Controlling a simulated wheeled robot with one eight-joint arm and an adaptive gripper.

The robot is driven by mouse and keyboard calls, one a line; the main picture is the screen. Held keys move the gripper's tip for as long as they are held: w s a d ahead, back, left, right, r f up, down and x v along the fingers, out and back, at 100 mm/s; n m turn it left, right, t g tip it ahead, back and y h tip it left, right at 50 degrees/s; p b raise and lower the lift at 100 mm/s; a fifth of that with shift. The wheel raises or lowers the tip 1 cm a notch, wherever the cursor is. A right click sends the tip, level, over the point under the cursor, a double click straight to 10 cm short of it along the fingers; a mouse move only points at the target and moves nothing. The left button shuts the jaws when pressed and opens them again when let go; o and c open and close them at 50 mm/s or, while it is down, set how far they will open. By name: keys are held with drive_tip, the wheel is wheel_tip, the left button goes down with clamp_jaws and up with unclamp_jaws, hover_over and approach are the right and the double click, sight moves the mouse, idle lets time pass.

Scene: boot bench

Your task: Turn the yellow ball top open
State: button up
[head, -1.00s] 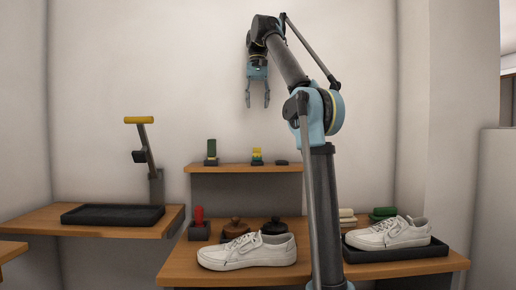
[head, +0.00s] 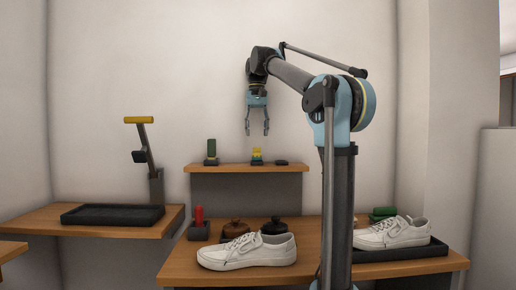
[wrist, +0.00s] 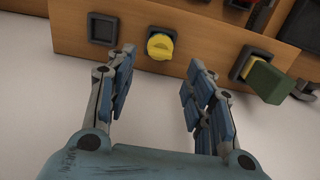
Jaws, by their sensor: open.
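The yellow ball top (wrist: 160,45) sits on a dark square base on the edge of a wooden shelf in the wrist view. In the head view it is a small yellow shape with some green (head: 257,155) on the back shelf. My gripper (head: 257,133) is open and empty, pointing down just above it. In the wrist view my gripper's (wrist: 162,60) two fingers stand apart on either side of the yellow top in the picture, with no contact visible. The top's turn position is hard to tell.
A green block on a dark base (head: 211,150) and a low dark pad (head: 281,163) flank it on the wooden shelf (head: 230,168). Below, the bench holds a white shoe (head: 247,252), a red-topped piece (head: 199,217) and dark round items. A yellow-handled lever (head: 145,145) stands at left.

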sight(257, 152)
drive_tip(key=shift+f, duration=3.05)
drive_tip(key=c, duration=1.1)
drive_tip(key=shift+d, duration=0.2)
drive_tip(key=shift+a, duration=0.15)
